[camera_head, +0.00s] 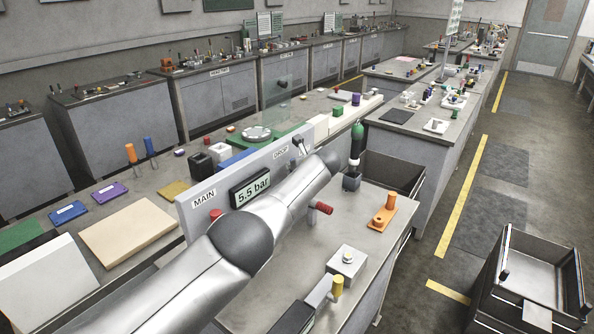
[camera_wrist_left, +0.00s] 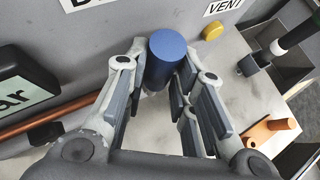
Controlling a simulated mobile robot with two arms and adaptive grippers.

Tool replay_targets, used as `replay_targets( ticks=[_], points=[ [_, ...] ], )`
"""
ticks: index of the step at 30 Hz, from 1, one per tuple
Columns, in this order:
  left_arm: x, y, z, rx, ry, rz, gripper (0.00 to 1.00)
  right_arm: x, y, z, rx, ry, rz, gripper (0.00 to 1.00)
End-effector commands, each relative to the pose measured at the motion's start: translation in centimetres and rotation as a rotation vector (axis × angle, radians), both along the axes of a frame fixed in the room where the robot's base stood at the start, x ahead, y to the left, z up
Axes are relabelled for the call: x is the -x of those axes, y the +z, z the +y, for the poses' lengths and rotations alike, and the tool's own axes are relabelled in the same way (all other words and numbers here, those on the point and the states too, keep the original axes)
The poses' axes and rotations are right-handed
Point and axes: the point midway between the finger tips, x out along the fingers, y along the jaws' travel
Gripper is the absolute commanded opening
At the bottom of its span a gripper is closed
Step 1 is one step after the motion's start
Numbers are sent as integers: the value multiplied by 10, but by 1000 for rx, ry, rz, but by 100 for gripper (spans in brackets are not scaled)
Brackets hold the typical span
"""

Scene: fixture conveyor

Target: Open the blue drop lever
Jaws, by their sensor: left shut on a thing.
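The blue drop lever (camera_wrist_left: 168,56) shows in the left wrist view as a blue cylindrical grip sticking out from the grey panel (camera_wrist_left: 130,25), below a partly cut-off label. My left gripper (camera_wrist_left: 160,88) has its fingers on both sides of the blue grip and is shut on it. In the head view the left gripper (camera_head: 301,147) is at the panel beside the DROP label (camera_head: 281,153), largely behind my own arm. The blue lever is hidden there. My right gripper is not in view.
A yellow knob (camera_wrist_left: 213,27) sits under the VENT label.

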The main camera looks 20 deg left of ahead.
Motion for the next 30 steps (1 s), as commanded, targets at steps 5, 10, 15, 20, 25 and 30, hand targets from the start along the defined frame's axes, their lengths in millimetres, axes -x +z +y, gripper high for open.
replay_targets(
  ticks=[5,10,15,20,25,30],
  points=[
    [-2,4,0,-4,-3,-7,0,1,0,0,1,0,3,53],
    [-2,4,0,-4,-3,-7,33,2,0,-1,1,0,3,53],
    [-1,3,0,-2,-2,-5,46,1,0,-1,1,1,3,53],
    [-1,2,0,-1,-1,-3,46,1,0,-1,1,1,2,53],
    [0,2,-1,-1,-1,-2,46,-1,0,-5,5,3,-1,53],
    [2,5,-3,-1,0,-5,46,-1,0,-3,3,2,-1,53]
  ],
)
